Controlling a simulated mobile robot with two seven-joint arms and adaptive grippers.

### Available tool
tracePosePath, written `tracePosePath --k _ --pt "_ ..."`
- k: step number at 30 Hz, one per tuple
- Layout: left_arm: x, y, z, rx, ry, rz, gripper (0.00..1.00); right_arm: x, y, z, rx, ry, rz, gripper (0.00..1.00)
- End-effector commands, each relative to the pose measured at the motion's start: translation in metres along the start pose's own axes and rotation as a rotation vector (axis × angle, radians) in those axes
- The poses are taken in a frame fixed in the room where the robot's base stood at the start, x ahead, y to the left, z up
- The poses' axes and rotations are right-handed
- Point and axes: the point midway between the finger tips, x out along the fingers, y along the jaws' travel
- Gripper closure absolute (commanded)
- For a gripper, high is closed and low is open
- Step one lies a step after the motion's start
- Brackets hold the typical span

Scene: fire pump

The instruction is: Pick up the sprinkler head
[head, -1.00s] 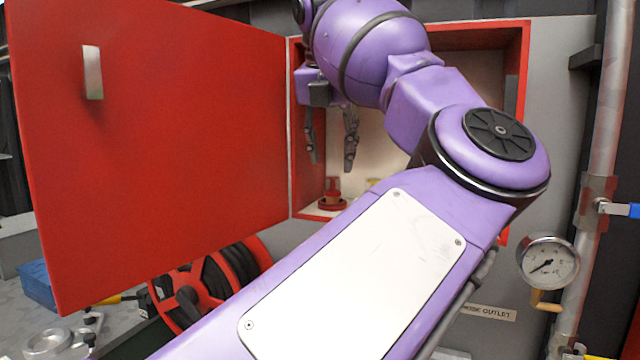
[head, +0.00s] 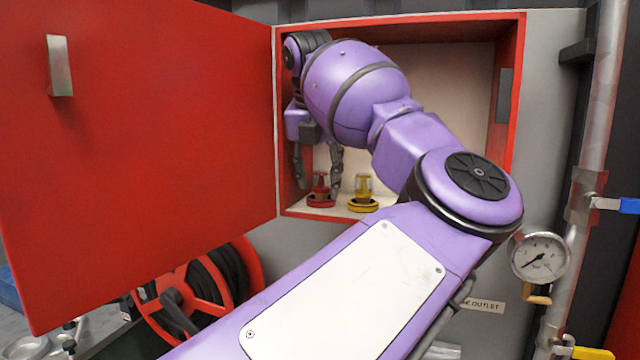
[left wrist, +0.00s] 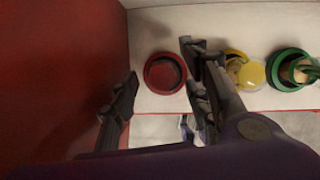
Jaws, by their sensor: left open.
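In the head view, a small red fitting (head: 319,188) and a yellow fitting (head: 363,187) stand upright on round bases on the floor of the open red cabinet. The left wrist view shows the red one (left wrist: 165,73) from above, with the yellow one (left wrist: 246,72) and a green one (left wrist: 292,70) to its right. I cannot tell which is the sprinkler head. My left gripper (head: 317,180) is open and points down, its fingers either side of the red fitting. No grip on it shows. My right gripper is not in view.
The cabinet's red door (head: 150,130) stands open close on the left of my gripper. The cabinet's red frame (head: 515,100) bounds the right. A hose reel (head: 200,290) is below, and a pressure gauge (head: 540,257) and pipe (head: 592,130) are at right.

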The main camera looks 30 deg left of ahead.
Motion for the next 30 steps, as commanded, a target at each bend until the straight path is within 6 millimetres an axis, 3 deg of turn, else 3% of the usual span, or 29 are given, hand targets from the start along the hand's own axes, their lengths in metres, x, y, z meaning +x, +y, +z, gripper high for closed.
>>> tracePosePath --k 7,17,30 --pt "0.002 0.000 0.000 0.000 0.000 0.000 0.57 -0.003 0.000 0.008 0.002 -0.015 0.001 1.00" --pt "0.002 0.000 0.000 0.000 0.000 0.000 1.00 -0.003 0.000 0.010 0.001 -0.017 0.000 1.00" --pt "-0.004 0.001 0.000 -0.001 -0.002 0.000 1.00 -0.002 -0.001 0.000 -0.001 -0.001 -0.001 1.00"
